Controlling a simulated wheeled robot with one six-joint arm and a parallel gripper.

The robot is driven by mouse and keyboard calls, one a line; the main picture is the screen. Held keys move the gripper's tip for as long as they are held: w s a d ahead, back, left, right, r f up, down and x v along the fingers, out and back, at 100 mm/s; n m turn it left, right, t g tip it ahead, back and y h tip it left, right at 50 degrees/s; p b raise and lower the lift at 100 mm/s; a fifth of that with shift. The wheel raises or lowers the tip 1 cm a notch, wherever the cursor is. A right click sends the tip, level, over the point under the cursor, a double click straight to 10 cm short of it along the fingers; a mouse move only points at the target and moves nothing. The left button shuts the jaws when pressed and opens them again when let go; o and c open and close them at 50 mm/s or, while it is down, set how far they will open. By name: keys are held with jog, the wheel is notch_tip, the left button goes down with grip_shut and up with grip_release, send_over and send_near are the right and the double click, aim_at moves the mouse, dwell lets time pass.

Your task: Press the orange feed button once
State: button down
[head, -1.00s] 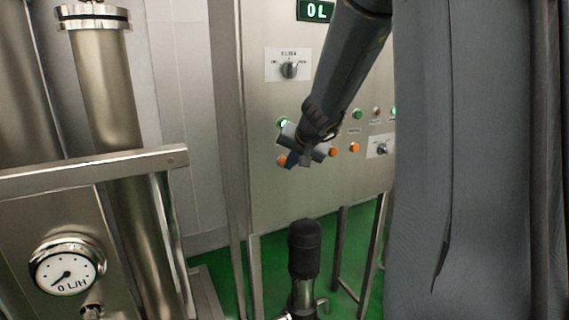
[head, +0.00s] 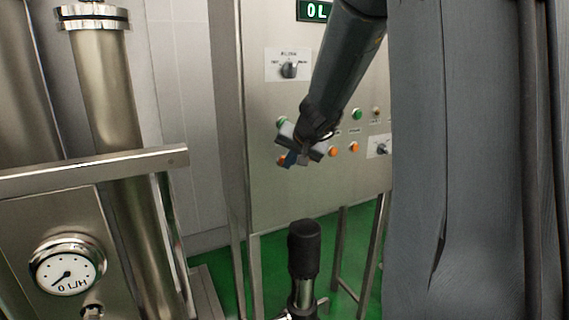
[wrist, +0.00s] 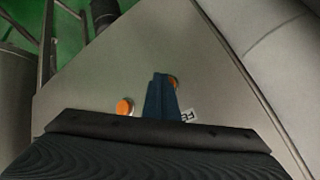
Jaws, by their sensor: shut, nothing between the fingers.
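Several orange buttons sit in a row on the steel control panel. The leftmost orange button (head: 282,160) is partly covered by my gripper (head: 288,162), whose closed tips are right at it in the head view. Other orange buttons (head: 333,152) and (head: 354,147) show to the right of the gripper. In the wrist view my shut, empty blue fingers (wrist: 161,96) partly hide one orange button (wrist: 173,81), and another orange button (wrist: 124,107) is clear to the left.
The panel also carries green buttons (head: 357,114), a selector knob (head: 289,70) and a second knob (head: 381,148). A display (head: 315,11) is partly hidden. Steel pipework with a gauge (head: 66,272) stands at left, and a black-topped fitting (head: 304,250) stands below my gripper.

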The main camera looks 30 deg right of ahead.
jog(key=shift+s+b, duration=0.5)
jog(key=shift+s, duration=0.35)
jog(key=s+b, duration=0.2)
jog(key=s, duration=0.3)
jog(key=shift+d, duration=0.15)
dwell(0.8)
jog(key=s+a+f+n+g+y, duration=0.2)
jog(key=s+a+f+n+g, duration=0.15)
jog(key=s+a+f, duration=0.55)
jog(key=s+a+f+n+g+h, duration=0.1)
jog(key=s+a+f+n+g, duration=0.3)
jog(key=s+a+f, duration=0.4)
jog(key=s+f, duration=0.1)
jog(key=s, duration=0.2)
jog(key=shift+s+a+f+n, duration=0.15)
jog(key=shift+s+n, duration=0.2)
